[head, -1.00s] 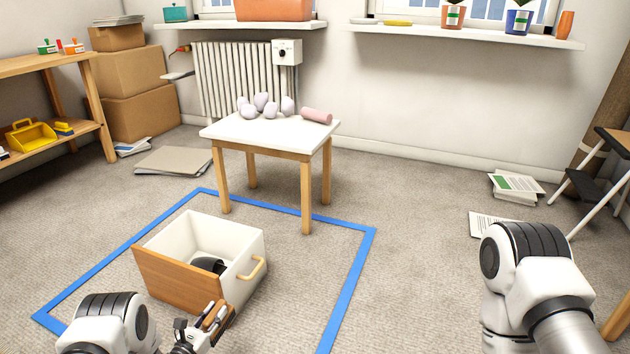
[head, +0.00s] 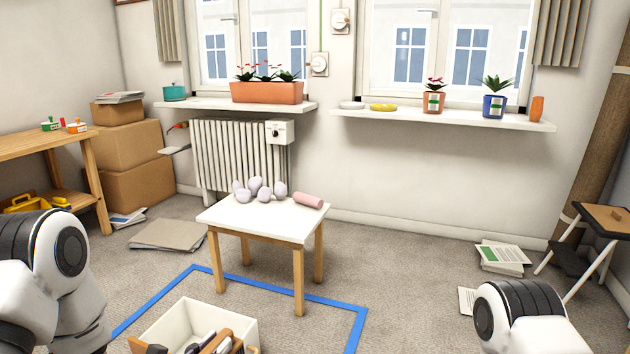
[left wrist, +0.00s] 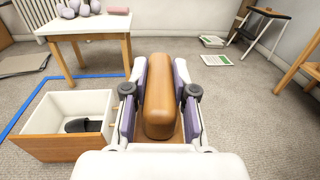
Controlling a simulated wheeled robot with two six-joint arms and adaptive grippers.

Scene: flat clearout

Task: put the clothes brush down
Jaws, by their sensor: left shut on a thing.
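The clothes brush (left wrist: 160,103) has a rounded brown wooden back. My left gripper (left wrist: 160,95) is shut on it, with a finger pad on each side in the left wrist view. The brush also shows at the bottom edge of the head view (head: 219,342), partly cut off, in front of the drawer in that picture. Its bristles are hidden. My right gripper is out of view; only part of that arm shows.
The white drawer with a wooden front holds a dark object (left wrist: 82,126) and stands inside blue floor tape (head: 290,290). A small white table (head: 250,218) behind carries several pale rounded objects and a pink roll (head: 308,200). Papers (head: 502,257) lie at right. Carpet between is clear.

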